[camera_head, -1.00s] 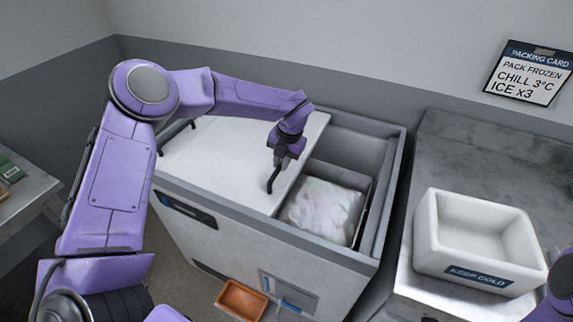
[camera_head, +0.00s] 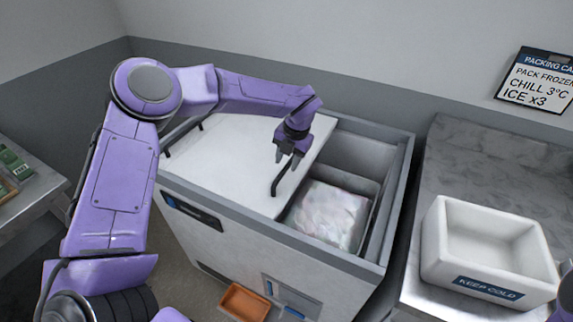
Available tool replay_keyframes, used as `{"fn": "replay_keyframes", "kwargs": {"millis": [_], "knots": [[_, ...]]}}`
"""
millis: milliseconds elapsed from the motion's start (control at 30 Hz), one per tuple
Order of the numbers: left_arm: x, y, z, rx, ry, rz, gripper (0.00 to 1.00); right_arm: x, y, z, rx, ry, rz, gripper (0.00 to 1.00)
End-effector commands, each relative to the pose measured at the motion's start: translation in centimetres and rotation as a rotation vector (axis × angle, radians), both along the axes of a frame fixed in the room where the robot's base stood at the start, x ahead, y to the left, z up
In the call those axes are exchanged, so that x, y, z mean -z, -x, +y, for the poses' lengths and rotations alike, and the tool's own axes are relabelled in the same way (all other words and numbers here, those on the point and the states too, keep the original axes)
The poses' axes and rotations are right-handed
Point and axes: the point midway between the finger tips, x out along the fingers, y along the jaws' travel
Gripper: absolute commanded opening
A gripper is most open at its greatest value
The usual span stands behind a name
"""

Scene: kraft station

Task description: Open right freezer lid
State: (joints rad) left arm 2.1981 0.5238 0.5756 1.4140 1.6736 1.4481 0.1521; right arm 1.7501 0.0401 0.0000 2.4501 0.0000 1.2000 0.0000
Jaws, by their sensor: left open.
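The chest freezer (camera_head: 250,235) stands in the middle of the view. Its white lid (camera_head: 228,150) lies over the left and middle part, and the right part of the freezer is uncovered. A black handle (camera_head: 281,178) stands near the lid's right edge. My left gripper (camera_head: 287,158) is open, pointing down just above the handle's far end, and appears apart from it. Inside the uncovered part, a bin (camera_head: 366,186) holds a pale, frosty bag (camera_head: 328,214). My right gripper is not in view.
A white box marked KEEP COLD (camera_head: 490,287) stands on the grey counter (camera_head: 465,165) at right. An orange tray (camera_head: 244,302) is low at the freezer's front. A steel table (camera_head: 35,200) is at left. A packing card (camera_head: 536,80) hangs on the wall.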

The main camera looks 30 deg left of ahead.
Motion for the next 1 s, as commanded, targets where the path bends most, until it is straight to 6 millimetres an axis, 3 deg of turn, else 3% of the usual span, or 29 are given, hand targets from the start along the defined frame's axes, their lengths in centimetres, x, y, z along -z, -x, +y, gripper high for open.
{"fn": "replay_keyframes", "kwargs": {"millis": [200,400,900,1000], "knots": [[-4.9,-0.2,-1.0,0.0,0.0,-0.005,0.42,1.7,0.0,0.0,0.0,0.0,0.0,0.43],[-7.8,-0.3,-1.6,0.001,0.0,-0.002,0.42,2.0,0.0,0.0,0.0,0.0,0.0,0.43],[-8.2,-0.2,-1.6,0.001,0.0,0.0,0.42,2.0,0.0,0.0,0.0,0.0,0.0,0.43],[-9.1,-0.2,-1.7,0.001,0.0,0.0,0.42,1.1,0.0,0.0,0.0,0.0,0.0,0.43]]}}
